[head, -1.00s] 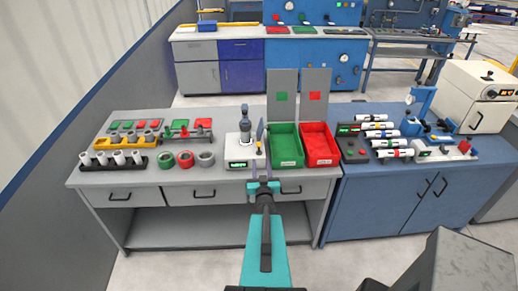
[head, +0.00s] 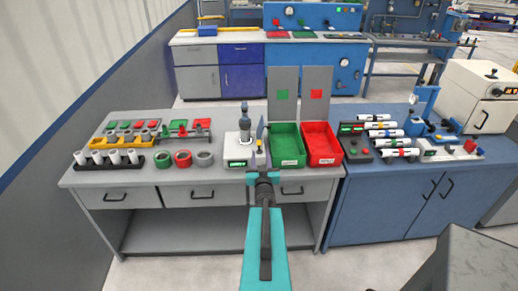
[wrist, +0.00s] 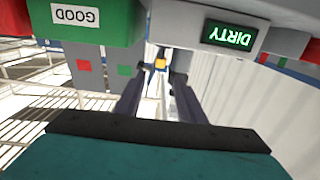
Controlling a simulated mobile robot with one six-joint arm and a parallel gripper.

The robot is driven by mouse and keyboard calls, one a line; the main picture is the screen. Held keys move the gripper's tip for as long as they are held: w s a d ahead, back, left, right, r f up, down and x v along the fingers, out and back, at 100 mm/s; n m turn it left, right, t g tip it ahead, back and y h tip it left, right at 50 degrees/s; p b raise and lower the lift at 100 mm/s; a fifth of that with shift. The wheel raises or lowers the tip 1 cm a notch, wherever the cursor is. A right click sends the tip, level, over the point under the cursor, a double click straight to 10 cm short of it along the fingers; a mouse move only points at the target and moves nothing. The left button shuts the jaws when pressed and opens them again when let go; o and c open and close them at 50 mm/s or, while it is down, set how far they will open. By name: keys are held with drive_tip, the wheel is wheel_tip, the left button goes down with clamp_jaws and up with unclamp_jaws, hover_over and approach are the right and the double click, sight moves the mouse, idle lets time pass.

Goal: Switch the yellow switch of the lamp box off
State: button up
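I cannot make out for sure which thing is the lamp box. A dark box (head: 358,153) with a green-lit display and a red button stands right of the red bin. A small yellow patch (wrist: 160,63) shows beyond my fingers in the wrist view; I cannot tell what it belongs to. My gripper (head: 262,164) is at the front edge of the grey table, before the white tester (head: 237,152) and the green bin. In the wrist view its two dark fingers (wrist: 156,82) stand apart with nothing held between them.
The green bin (head: 289,163) and red bin (head: 325,160) stand close beyond the gripper, with upright grey panels behind. The tester's display (wrist: 234,35) reads DIRTY. Rings (head: 183,159) and pipe holders (head: 108,168) lie left. Labelled white pipes (head: 385,133) lie on the blue bench.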

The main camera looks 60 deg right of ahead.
sight(259, 142)
drive_tip(key=shift+x, duration=4.35)
clamp_jaws()
